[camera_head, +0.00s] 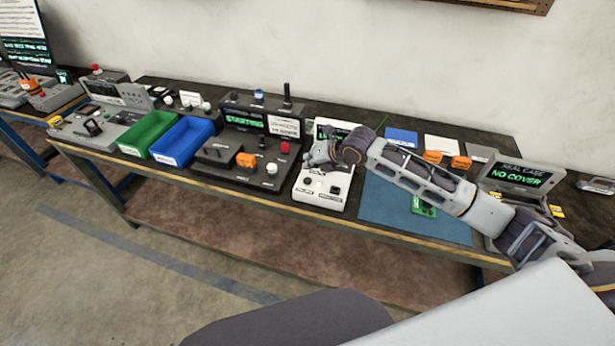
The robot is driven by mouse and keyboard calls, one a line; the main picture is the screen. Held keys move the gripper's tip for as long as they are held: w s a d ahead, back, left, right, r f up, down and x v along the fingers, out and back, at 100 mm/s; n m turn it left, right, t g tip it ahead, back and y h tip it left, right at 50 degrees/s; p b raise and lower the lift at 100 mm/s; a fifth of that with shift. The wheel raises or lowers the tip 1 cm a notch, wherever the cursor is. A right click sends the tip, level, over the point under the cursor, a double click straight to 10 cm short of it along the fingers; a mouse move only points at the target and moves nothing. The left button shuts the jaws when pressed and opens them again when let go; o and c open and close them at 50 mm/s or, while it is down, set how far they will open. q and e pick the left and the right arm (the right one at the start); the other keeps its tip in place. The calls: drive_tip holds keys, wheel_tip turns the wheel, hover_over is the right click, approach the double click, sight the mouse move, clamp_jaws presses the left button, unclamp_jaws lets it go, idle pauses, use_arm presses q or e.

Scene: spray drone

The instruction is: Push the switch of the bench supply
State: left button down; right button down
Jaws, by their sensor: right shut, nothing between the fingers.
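A white box (322,192) with a dark knob and small controls on its sloped front stands near the bench's front edge; it looks like the bench supply, but its labels are too small to read. Its dark screen with green text (340,128) is partly hidden behind my right gripper. My right gripper (317,160) is over the upper part of the box, shut and empty. I cannot tell whether it touches the box, and the switch cannot be made out clearly. My left gripper is not in view.
Left of the box is a dark console (240,170) reading "STARTING", then a blue bin (182,143) and a green bin (147,137). A blue mat (388,210) with a green board (423,207) lies to the right under my arm. A grey case (521,178) reads "NO COVER".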

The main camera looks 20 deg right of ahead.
wheel_tip(320, 180, up, 2)
drive_tip(key=shift+r+p, duration=0.15)
drive_tip(key=shift+p, duration=0.7)
